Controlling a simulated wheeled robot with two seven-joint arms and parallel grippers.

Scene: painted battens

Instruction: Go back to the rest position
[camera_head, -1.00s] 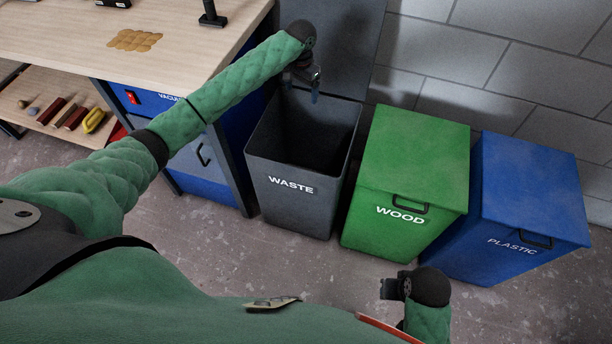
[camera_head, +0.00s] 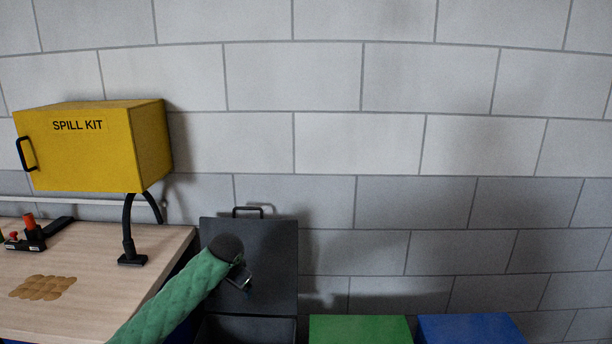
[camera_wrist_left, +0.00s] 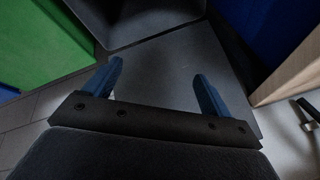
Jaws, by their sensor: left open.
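My left gripper (camera_head: 238,280) is in front of the raised dark grey lid (camera_head: 262,240) of the waste bin, at the right end of my green sleeved arm. In the left wrist view its two blue fingers (camera_wrist_left: 156,82) stand wide apart with nothing between them. Dark grey bin surfaces (camera_wrist_left: 180,60) show beyond the fingers. Only the top part of the waste bin (camera_head: 250,330) shows at the bottom of the head view. My right gripper is out of view.
The green wood bin (camera_head: 360,329) and blue plastic bin (camera_head: 470,329) stand to the right, cut off by the frame. A workbench (camera_head: 100,290) is at left, with a yellow spill kit box (camera_head: 75,155) above it. A block wall (camera_head: 420,140) closes the back.

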